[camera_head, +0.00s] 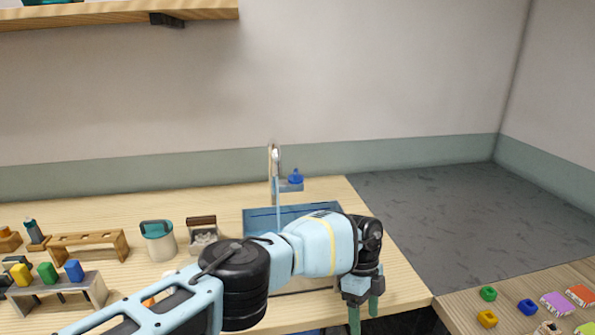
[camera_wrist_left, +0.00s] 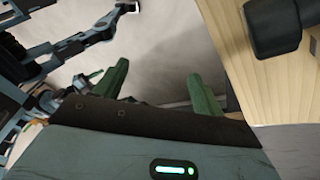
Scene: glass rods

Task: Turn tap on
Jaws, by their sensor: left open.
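The tap (camera_head: 275,162) stands at the back of the blue sink (camera_head: 262,218), near the wall, with a blue knob (camera_head: 295,177) on its right side. A thin pale-blue vertical strip shows below the tap; I cannot tell if it is water or part of the tap. My left gripper (camera_head: 364,312) points down near the counter's front right edge, well in front of the tap and apart from it. Its green fingers are open and empty, also in the left wrist view (camera_wrist_left: 158,85). My left arm hides part of the sink. My right gripper is not in view.
A teal-lidded canister (camera_head: 160,245), a small brown-backed box (camera_head: 203,235) and a wooden rack (camera_head: 88,243) stand left of the sink. Coloured pieces (camera_head: 488,293) lie on the right table. A dark bar-like part (camera_wrist_left: 272,28) shows near my left wrist.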

